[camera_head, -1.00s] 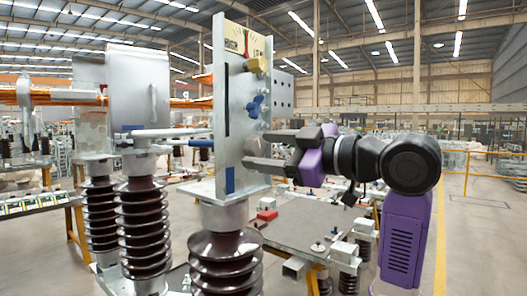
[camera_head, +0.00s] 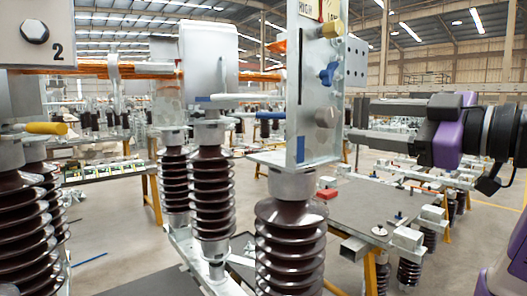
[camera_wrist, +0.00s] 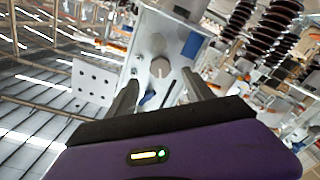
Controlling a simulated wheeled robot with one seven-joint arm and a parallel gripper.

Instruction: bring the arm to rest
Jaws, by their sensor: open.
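My gripper (camera_head: 357,122) is on the right in the head view, its two grey fingers pointing left and spread apart with nothing between them. Its tips are just right of the upright metal panel (camera_head: 313,140) in the picture. The panel carries a yellow knob (camera_head: 332,30), a blue knob (camera_head: 328,73) and a round grey knob (camera_head: 325,117). In the wrist view the open fingers (camera_wrist: 160,86) frame the grey knob (camera_wrist: 160,67) on the panel, with a visible gap to it. The purple and black wrist is partly cut off by the head view's right edge.
Brown ribbed insulators (camera_head: 290,240) stand under the panel and to its left. A grey box marked 2 (camera_head: 35,30) and a yellow handle (camera_head: 46,128) are at far left. A grey-topped table (camera_head: 370,213) with small parts lies behind, low right.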

